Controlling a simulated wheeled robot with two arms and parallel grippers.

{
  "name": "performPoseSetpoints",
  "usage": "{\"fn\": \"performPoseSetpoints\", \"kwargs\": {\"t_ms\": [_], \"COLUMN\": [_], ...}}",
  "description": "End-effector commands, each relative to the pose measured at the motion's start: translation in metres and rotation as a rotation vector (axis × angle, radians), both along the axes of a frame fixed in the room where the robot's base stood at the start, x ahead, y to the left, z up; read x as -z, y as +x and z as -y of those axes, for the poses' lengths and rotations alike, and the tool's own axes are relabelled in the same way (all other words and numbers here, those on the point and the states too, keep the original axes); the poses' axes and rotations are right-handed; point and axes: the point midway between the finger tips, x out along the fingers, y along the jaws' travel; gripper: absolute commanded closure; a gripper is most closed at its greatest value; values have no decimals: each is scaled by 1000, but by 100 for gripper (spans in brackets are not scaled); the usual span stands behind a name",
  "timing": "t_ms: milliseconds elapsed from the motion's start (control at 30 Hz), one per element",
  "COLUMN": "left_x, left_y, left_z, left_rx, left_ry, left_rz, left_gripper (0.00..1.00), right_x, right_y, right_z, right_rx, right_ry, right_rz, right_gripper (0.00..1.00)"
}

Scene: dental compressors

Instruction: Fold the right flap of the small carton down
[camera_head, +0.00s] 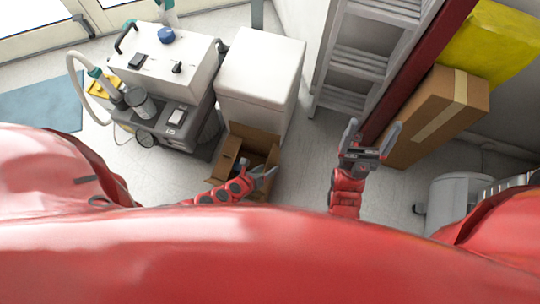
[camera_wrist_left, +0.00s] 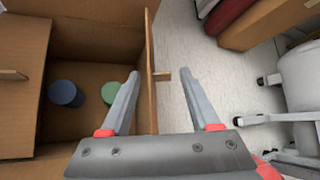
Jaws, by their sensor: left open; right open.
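The small carton (camera_head: 227,157) stands open on the floor in front of the white cabinet. In the left wrist view its brown cardboard (camera_wrist_left: 95,38) fills the left side, with a blue round item (camera_wrist_left: 65,93) and a green one (camera_wrist_left: 110,92) inside. Its right flap (camera_wrist_left: 149,75) shows nearly edge-on, standing up along the right side. My left gripper (camera_head: 258,168) is open at the carton's near right side. Its fingers lie on either side of the flap in the wrist view; I cannot tell whether they touch it. My right gripper (camera_head: 372,134) is open and empty, well right of the carton.
A white cabinet (camera_head: 258,72) stands behind the carton, and a grey-white machine cart (camera_head: 165,75) is to its left. A large taped box (camera_head: 437,115) and a ladder (camera_head: 360,62) are at right. Floor (camera_head: 305,160) between my grippers is clear.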

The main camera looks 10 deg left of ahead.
Motion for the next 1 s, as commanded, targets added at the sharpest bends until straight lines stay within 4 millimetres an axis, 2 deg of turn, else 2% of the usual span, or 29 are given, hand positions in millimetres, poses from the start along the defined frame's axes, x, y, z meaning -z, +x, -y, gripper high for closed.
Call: {"fn": "performPoseSetpoints", "kwargs": {"t_ms": [33, 200, 500, 700, 1000], "left_x": [-13, -41, -79, -90, -91], "left_y": [-9, -38, -78, -90, -91], "left_z": [-7, -27, -54, -62, -62], "left_rx": [3, 4, 1, 0, 1], "left_ry": [2, 3, 2, 1, 0], "left_rz": [-2, -3, -1, -2, -2], "left_gripper": [38, 38, 38, 38, 38], "right_x": [-11, -26, -34, -35, -35], "right_y": [0, 0, 0, 0, 0], "right_z": [0, 0, 0, 0, 0], "right_rx": [0, 0, 0, 0, 0], "right_ry": [0, 0, 0, 0, 0], "right_rz": [0, 0, 0, 0, 0], "right_gripper": [15, 15, 15, 15, 15]}}
